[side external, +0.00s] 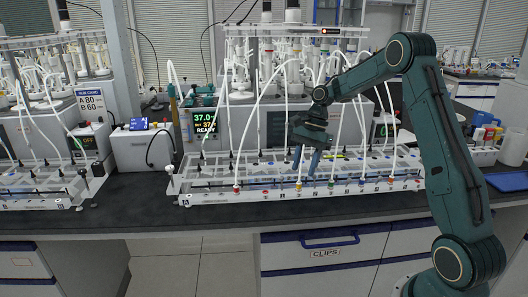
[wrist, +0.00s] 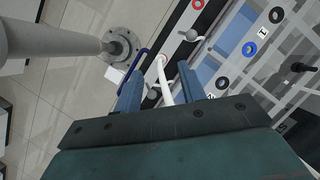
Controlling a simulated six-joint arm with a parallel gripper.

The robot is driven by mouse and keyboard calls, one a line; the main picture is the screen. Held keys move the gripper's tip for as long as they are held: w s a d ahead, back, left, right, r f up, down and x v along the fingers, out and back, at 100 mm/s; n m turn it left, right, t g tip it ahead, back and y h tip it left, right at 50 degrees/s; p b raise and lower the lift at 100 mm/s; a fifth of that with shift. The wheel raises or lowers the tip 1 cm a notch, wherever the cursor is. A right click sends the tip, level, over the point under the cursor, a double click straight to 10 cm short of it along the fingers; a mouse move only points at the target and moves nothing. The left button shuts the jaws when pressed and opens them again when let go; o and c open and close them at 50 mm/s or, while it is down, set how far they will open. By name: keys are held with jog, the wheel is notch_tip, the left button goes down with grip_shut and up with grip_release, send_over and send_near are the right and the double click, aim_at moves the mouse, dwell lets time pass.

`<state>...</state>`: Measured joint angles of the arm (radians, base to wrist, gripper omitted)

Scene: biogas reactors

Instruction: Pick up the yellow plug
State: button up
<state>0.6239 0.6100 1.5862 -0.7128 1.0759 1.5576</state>
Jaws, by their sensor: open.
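A small yellow plug (side external: 299,186) sits at the front rail of the white rack (side external: 225,198), with a white tube rising from it. My gripper (side external: 305,165) is above the front part of the rack, pointing down, just above and slightly right of the yellow plug in the picture. Its two fingers are apart. In the wrist view a white tube (wrist: 166,85) runs between the open fingers of my gripper (wrist: 160,68). No yellow shows in the wrist view, so I cannot tell there which plug this tube belongs to.
A red plug (side external: 236,188) stands left of the yellow one, and a green plug (side external: 331,183) and blue plug (side external: 362,182) stand to the right. White tubes arch over the rack. The dark bench front edge (side external: 300,222) is clear.

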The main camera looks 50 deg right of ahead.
aim_at(299, 182)
jog(key=shift+x, duration=2.25)
grip_shut()
